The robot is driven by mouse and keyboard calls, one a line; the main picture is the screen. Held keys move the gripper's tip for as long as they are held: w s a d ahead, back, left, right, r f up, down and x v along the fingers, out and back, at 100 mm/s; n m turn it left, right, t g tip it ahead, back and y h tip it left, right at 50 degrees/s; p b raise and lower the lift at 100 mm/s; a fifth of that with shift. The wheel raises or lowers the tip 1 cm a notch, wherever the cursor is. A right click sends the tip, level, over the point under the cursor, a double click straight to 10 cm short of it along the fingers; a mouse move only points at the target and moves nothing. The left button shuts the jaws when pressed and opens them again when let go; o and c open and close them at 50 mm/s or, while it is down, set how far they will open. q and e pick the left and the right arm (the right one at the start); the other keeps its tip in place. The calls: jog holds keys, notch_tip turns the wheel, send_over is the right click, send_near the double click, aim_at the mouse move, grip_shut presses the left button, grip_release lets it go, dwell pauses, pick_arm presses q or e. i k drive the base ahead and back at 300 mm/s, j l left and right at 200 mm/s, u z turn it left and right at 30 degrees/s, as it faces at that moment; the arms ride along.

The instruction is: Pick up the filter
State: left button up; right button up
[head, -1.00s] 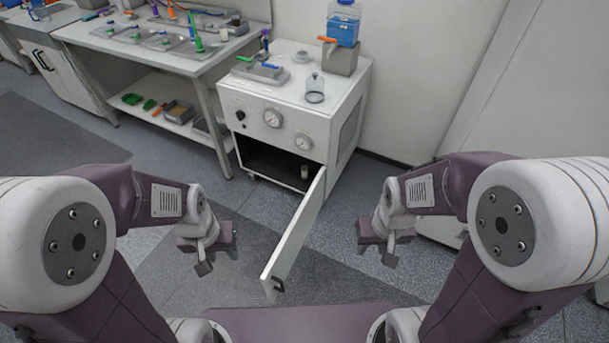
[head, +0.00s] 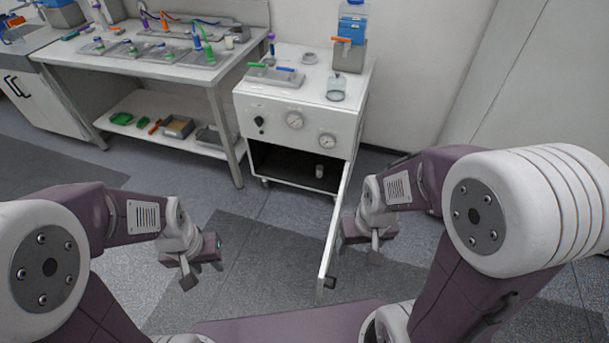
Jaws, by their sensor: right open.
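A small pale cylinder (head: 319,171) stands inside the open lower compartment of the white cabinet (head: 290,150); it may be the filter, but it is too small to be sure. My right gripper (head: 362,250) is open and empty, in front of the cabinet beside the open door (head: 336,238). My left gripper (head: 203,272) hangs low over the floor, left of the door, with nothing seen in it; its jaw gap is not clear. Both grippers are well apart from the cylinder.
The door stands out from the cabinet towards me, between my grippers. On the cabinet top are a clear jar (head: 336,88), a pale ring (head: 309,58) and a blue bottle (head: 352,22). A bench (head: 160,75) stands left. Floor left of the door is free.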

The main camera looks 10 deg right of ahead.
aim_at(318, 167)
jog(key=i+j, duration=0.15)
jog(key=j, duration=0.2)
jog(key=i+j+z, duration=0.1)
jog(key=j, duration=0.25)
jog(key=i+j, duration=0.4)
jog(key=j, duration=0.3)
jog(key=i+j+z, duration=0.1)
jog(key=j, duration=0.25)
jog(key=i+z, duration=0.2)
jog(key=i, duration=0.95)
jog(key=i+l, duration=0.15)
jog(key=i, duration=0.15)
